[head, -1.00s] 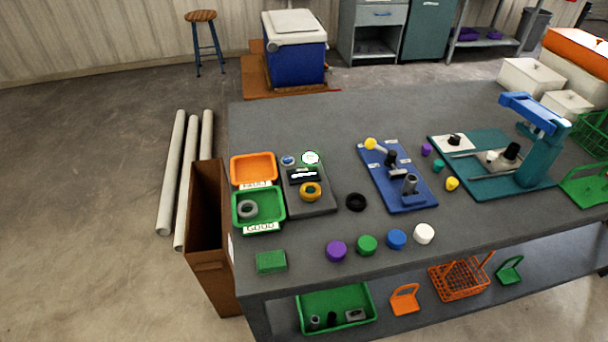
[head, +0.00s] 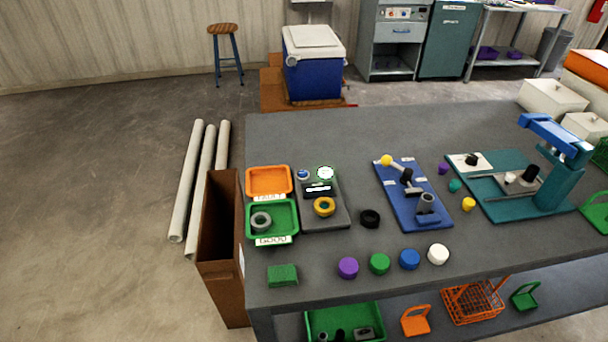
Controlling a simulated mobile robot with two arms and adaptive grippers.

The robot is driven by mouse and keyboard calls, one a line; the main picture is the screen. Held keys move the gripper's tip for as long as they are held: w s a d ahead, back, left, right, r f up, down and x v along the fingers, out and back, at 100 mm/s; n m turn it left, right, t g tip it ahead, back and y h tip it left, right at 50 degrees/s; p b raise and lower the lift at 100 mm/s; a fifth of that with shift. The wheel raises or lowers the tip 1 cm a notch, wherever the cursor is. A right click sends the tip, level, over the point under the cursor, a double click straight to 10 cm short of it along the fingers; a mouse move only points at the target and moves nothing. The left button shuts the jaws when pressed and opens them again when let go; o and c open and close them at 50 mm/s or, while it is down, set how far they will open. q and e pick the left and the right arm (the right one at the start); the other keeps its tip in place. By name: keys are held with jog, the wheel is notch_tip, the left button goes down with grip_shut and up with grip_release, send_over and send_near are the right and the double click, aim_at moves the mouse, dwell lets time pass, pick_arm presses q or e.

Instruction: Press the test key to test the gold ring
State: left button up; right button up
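The gold ring (head: 324,206) lies on the dark grey tester (head: 325,222) on the table. Above the ring, the tester has a small display (head: 318,189) with a white bar. At the tester's far edge are a round blue-and-white button (head: 303,174) and a round white piece with a green rim (head: 325,173); I cannot read which is the test key. A grey ring (head: 261,221) lies in the green tray labelled GOOD (head: 272,234). An empty orange tray (head: 268,181) sits behind it. Neither of my grippers is in view.
A black ring (head: 370,218) lies right of the tester. A blue fixture board (head: 411,206) and a teal press (head: 550,190) stand farther right. Several coloured caps and a green block (head: 282,275) line the front. A brown bin (head: 220,235) stands at the table's left end.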

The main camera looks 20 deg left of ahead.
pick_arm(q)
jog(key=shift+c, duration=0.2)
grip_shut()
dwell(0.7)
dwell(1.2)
